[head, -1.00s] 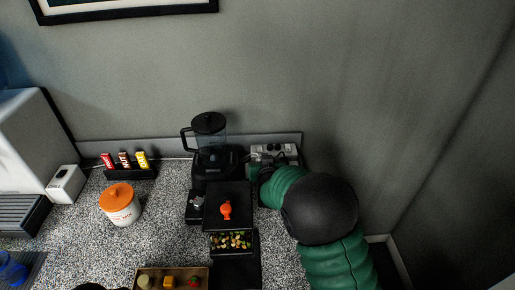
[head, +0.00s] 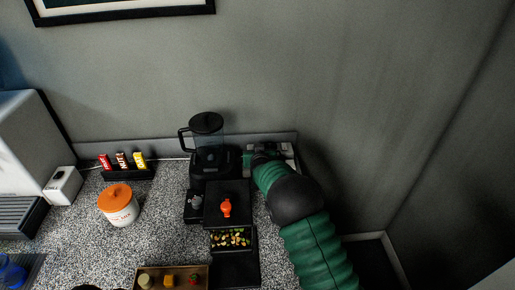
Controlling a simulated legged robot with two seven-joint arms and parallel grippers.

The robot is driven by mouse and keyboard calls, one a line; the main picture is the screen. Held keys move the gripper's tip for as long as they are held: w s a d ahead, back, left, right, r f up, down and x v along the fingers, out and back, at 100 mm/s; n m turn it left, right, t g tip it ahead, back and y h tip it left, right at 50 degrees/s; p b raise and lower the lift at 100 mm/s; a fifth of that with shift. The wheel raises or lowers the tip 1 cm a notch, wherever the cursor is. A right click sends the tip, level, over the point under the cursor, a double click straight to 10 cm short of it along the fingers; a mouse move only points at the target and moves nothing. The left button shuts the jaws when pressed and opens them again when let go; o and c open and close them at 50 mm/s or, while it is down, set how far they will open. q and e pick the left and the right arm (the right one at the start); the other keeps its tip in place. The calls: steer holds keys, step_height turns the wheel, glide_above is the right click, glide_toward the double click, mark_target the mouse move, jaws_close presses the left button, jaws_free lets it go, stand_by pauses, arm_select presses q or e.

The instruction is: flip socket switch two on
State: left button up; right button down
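The socket block (head: 284,149) is a pale grey unit at the back right of the counter, against the wall and right of the blender. My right arm reaches in from the lower right, and my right gripper (head: 262,150) is at the socket block, covering much of its front and left part. The separate switches cannot be made out, and neither can their positions. The fingers are dark and small here, so I cannot tell whether they are open or shut, or whether they touch a switch. My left gripper is not in view.
A black blender (head: 207,145) stands close left of my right gripper. An orange-lidded jar (head: 118,205) and a snack-bar rack (head: 127,173) stand further left.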

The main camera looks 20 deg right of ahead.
steer(key=shift+a, duration=0.15)
steer(key=shift+f+b, duration=0.45)
steer(key=shift+b, duration=0.05)
steer(key=shift+s+r, duration=0.1)
steer(key=shift+s, duration=0.15)
steer(key=shift+w+r+p, duration=0.15)
steer(key=shift+r+p, duration=0.4)
steer(key=shift+r, duration=0.2)
